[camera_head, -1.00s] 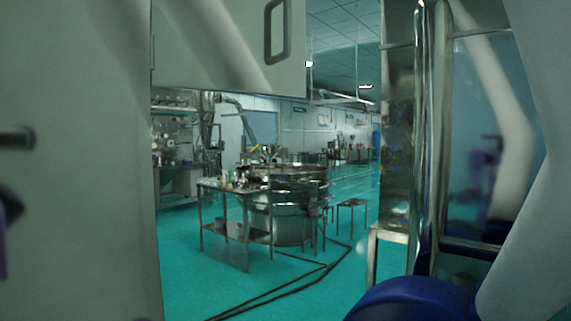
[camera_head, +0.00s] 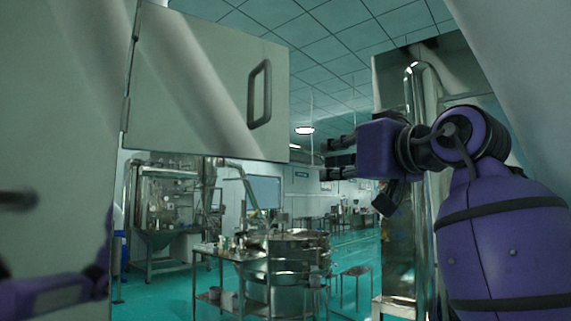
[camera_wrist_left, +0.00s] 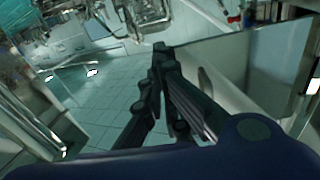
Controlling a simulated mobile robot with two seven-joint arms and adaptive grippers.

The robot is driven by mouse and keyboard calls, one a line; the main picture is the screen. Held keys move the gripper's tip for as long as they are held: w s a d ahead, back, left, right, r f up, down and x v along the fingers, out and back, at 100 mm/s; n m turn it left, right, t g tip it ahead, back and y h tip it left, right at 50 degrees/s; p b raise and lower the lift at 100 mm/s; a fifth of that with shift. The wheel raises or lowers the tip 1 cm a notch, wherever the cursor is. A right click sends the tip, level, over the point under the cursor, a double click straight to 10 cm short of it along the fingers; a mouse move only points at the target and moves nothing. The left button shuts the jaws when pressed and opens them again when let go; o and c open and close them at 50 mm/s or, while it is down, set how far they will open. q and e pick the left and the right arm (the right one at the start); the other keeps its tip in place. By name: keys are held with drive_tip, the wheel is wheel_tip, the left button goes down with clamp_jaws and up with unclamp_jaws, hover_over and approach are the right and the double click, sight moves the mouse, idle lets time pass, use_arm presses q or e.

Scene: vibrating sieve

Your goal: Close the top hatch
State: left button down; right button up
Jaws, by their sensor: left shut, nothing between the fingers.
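The top hatch (camera_head: 200,85) is a flat grey-white panel in the upper left of the head view. It stands swung open, with hinges along its left edge and a dark loop handle (camera_head: 260,95) near its right edge. The fingers are shut and empty and appear apart from the panel. In the left wrist view, the shut fingers (camera_wrist_left: 161,55) are beside a pale panel (camera_wrist_left: 275,65) that looks like the hatch.
A large grey surface (camera_head: 60,130) with a dark handle fills the left side. A round steel sieve machine (camera_head: 285,270) and tables stand farther back on the green floor.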

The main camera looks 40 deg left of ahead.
use_arm(q)
wheel_tip(320, 180, up, 2)
drive_tip(key=s+r+n, duration=0.1)
drive_tip(key=s, duration=0.2)
drive_tip(key=p, duration=0.2)
approach(277, 157)
drive_tip(key=shift+g, duration=0.3)
drive_tip(key=x, duration=0.6)
drive_tip(key=shift+w+r, duration=0.1)
drive_tip(key=shift+r, duration=0.15)
drive_tip(key=shift+w+a+f, duration=0.1)
drive_tip(key=shift+w+a, duration=0.1)
drive_tip(key=shift+a, duration=0.15)
drive_tip(key=shift+w+a, duration=0.1)
